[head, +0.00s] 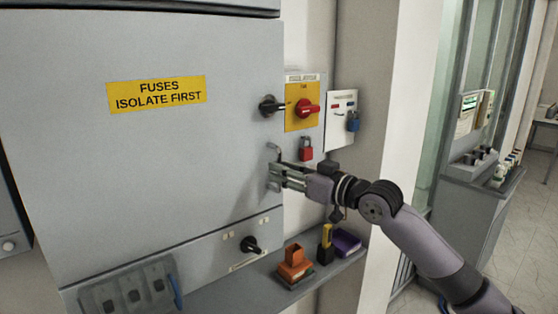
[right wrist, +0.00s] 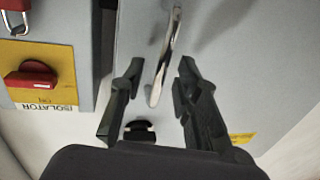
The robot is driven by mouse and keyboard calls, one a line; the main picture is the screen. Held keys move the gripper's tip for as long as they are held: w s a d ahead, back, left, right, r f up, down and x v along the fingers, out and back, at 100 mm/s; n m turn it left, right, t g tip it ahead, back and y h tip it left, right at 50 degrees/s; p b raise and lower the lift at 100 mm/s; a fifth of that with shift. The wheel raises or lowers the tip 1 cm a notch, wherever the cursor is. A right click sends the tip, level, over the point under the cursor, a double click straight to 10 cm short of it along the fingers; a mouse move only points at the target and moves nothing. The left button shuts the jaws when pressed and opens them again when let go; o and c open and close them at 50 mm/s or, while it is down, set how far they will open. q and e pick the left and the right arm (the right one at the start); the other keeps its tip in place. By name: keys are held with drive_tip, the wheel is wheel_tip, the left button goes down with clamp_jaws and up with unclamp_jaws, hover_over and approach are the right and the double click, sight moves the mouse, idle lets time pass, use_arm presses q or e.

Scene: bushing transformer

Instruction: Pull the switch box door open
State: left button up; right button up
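The switch box door (head: 140,140) is a large grey panel with a yellow "FUSES ISOLATE FIRST" label (head: 157,93); it looks closed. A slim metal door handle (right wrist: 166,58) stands off the door near its right edge. My right gripper (head: 275,178) is at this handle, coming in from the right. In the right wrist view the gripper (right wrist: 160,78) is open, with the handle between its two fingers and a gap visible on both sides. In the head view the fingers partly hide the handle. My left gripper is not in view.
A black knob (head: 271,106) sits above the handle. Right of it are a red isolator switch (head: 306,108), a red padlock (head: 306,149) and a blue padlock (head: 353,121).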

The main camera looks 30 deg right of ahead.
drive_tip(key=shift+p+x, duration=0.3)
drive_tip(key=shift+x, duration=0.75)
drive_tip(key=shift+c, duration=0.5)
clamp_jaws()
